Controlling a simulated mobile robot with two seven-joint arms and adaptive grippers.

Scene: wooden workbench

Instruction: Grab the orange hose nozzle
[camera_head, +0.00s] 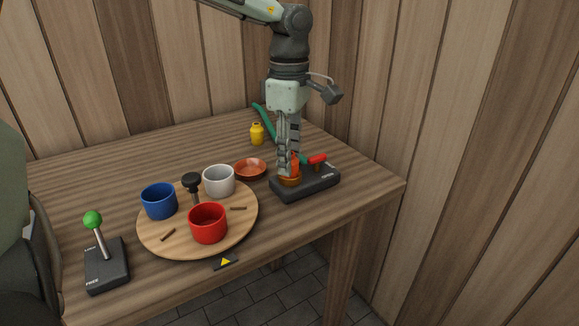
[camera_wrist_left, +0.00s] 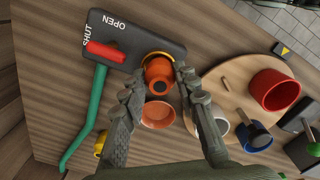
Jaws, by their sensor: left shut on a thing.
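The orange hose nozzle (camera_head: 295,168) stands on the black valve base (camera_head: 318,185), and the fingers partly cover it in the head view. In the left wrist view the nozzle (camera_wrist_left: 158,72) lies between the two fingertips, with a yellow-orange ring at its foot. My left gripper (camera_head: 289,168) comes down from above and is shut on the nozzle; its fingertips (camera_wrist_left: 160,74) flank it. My right gripper is not in view.
A terracotta dish (camera_head: 250,168) sits close left of the base. A round wooden tray (camera_head: 160,241) carries blue, grey and red cups. A green-knobbed lever box (camera_head: 106,264) is at front left. A plank wall borders the right.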

